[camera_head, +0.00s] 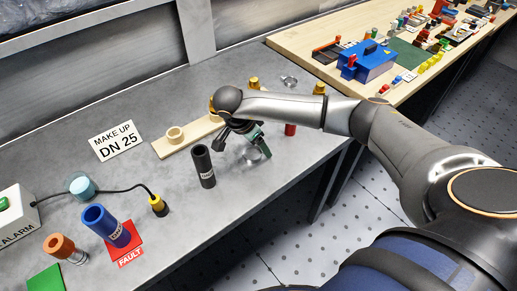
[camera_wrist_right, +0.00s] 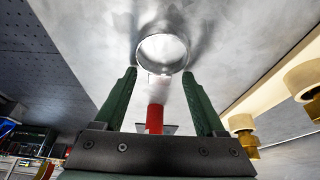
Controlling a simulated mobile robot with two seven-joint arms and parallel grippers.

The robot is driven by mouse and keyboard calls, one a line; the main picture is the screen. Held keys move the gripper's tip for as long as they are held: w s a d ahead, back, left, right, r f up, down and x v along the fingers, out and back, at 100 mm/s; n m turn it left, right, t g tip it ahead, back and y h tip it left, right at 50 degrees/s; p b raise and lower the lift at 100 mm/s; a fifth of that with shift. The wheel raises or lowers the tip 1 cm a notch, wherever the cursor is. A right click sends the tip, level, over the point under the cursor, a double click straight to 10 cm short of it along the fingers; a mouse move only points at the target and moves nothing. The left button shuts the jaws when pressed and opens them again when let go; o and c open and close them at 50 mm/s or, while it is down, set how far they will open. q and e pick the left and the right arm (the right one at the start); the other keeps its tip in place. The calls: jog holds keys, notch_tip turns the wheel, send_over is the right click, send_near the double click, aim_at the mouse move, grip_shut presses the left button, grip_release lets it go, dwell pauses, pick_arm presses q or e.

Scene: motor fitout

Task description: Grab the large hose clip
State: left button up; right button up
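A shiny metal hose clip, a round band (camera_wrist_right: 162,52), lies on the grey bench just beyond my right fingertips in the right wrist view. My right gripper (camera_wrist_right: 160,78) is open, its two green fingers apart on either side of the line to the band. In the head view the right gripper (camera_head: 259,145) points down at the bench, right of the black hose, and largely hides the clip there. Another metal clip (camera_head: 289,81) lies farther back on the bench. I cannot tell their sizes apart surely. My left gripper is not in view.
A black hose piece (camera_head: 203,167) stands left of the right gripper. A wooden strip with fittings (camera_head: 186,137) lies behind it. A red item (camera_head: 290,129) is right of the gripper; a red cylinder (camera_wrist_right: 155,119) shows between the fingers. A blue hose (camera_head: 106,225) stands at front left.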

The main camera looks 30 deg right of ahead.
grip_shut()
dwell(0.3)
jog(key=shift+r, duration=0.15)
